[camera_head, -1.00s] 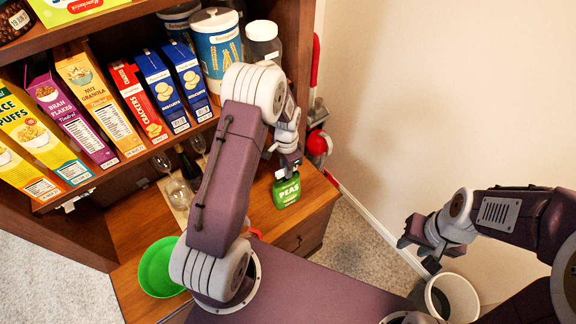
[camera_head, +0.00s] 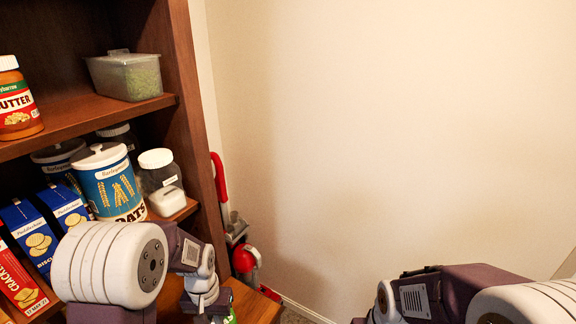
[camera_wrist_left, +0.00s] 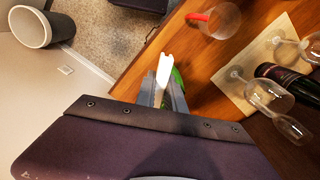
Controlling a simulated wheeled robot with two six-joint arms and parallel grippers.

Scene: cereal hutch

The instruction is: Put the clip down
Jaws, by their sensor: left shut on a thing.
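In the left wrist view my left gripper (camera_wrist_left: 164,92) is shut on a slim white clip (camera_wrist_left: 164,68), which sticks out past the fingertips over the wooden counter's edge. A green bag (camera_wrist_left: 178,78) shows just beside the fingers, mostly hidden by them; I cannot tell whether the clip touches it. In the head view my left gripper (camera_head: 210,305) is at the bottom edge, its fingers largely cut off, with a sliver of the green bag beside it. My right arm shows at the lower right, but its gripper is out of frame.
The wooden counter (camera_wrist_left: 205,100) holds wine glasses (camera_wrist_left: 268,95), a dark bottle (camera_wrist_left: 290,80) and a pale board (camera_wrist_left: 230,88). Shelves with boxes and an oats canister (camera_head: 112,185) are at left. A red vacuum (camera_head: 245,262) stands by the wall.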

